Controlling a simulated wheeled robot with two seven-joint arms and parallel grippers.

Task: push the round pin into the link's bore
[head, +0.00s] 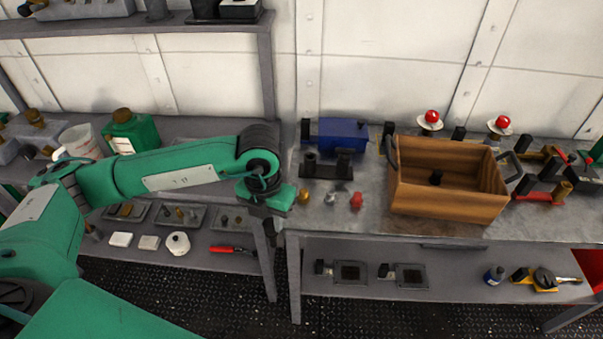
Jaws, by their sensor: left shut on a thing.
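My left arm reaches in from the left, and its gripper (268,215) points down at the left end of the right-hand bench. It is shut on a small dark piece (270,233), mostly hidden below the wrist; I cannot tell whether this is the round pin. A dark fixture with upright posts (327,168) stands on the bench to the right of the gripper, apart from it. I cannot tell whether it is the link, and no bore can be made out. My right gripper is not in view.
Brass (304,195), grey (330,198) and red (356,201) small pieces lie right of the gripper. A blue box (342,135) is behind. Red-topped knobs (431,118) stand at the back. A lower shelf (450,272) runs beneath.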

